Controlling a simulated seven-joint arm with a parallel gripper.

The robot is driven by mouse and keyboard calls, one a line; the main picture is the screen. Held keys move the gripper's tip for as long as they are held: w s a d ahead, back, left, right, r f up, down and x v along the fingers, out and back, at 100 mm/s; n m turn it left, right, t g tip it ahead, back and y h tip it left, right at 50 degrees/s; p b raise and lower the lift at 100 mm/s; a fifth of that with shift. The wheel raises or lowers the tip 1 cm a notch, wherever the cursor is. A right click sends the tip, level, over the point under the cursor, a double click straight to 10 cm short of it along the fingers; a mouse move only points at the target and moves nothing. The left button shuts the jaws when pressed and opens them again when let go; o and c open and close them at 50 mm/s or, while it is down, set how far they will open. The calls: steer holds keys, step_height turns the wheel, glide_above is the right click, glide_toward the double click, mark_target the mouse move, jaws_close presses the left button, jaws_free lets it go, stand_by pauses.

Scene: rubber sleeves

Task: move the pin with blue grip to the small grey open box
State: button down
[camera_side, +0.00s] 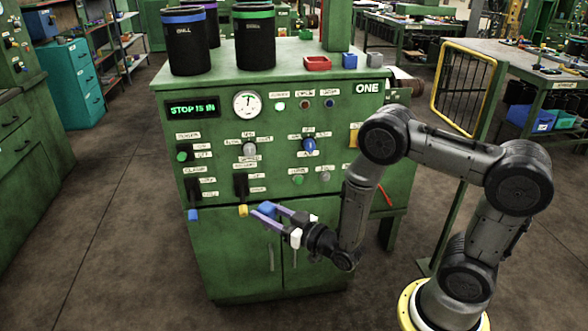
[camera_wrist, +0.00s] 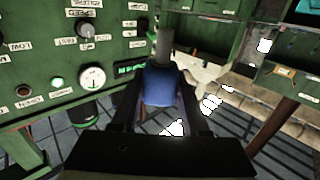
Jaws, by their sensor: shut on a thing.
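The pin with blue grip shows in the wrist view, with its blue grip (camera_wrist: 160,86) between my fingers and its grey shaft (camera_wrist: 164,44) pointing away from my gripper. In the side view the blue grip (camera_side: 267,209) is between the purple fingers of my gripper (camera_side: 262,210), in front of the green cabinet (camera_side: 235,262), below its control panel. My gripper is shut on the blue grip.
A yellow grip (camera_side: 243,210) is beside my fingertips, and another blue grip (camera_side: 193,215) is at the panel's lower left. Black canisters (camera_side: 185,45), a red tray (camera_side: 318,63) and a small blue box (camera_side: 349,60) stand on the cabinet top. Levers and knobs stick out of the panel.

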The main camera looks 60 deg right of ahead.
steer(key=w+a+r, duration=0.5)
steer(key=w+r, duration=0.4)
steer(key=r, duration=0.2)
steer(key=w+d+r+y, duration=0.1)
steer(key=w+d+r, duration=1)
steer(key=d+r, duration=0.25)
steer(key=d+r+h, duration=0.2)
steer(key=d+r, duration=0.3)
steer(key=d, duration=0.4)
step_height(320, 180, up, 14)
steer(key=m+g+h, duration=0.5)
steer(key=m+h, duration=0.4)
steer(key=h, duration=0.2)
glide_above(374, 60)
steer(key=d, duration=0.2)
steer(key=shift+w+f, duration=0.2)
steer(key=shift+f, duration=3.2)
steer(key=shift+w+f, duration=0.15)
steer(key=shift+f, duration=3.2)
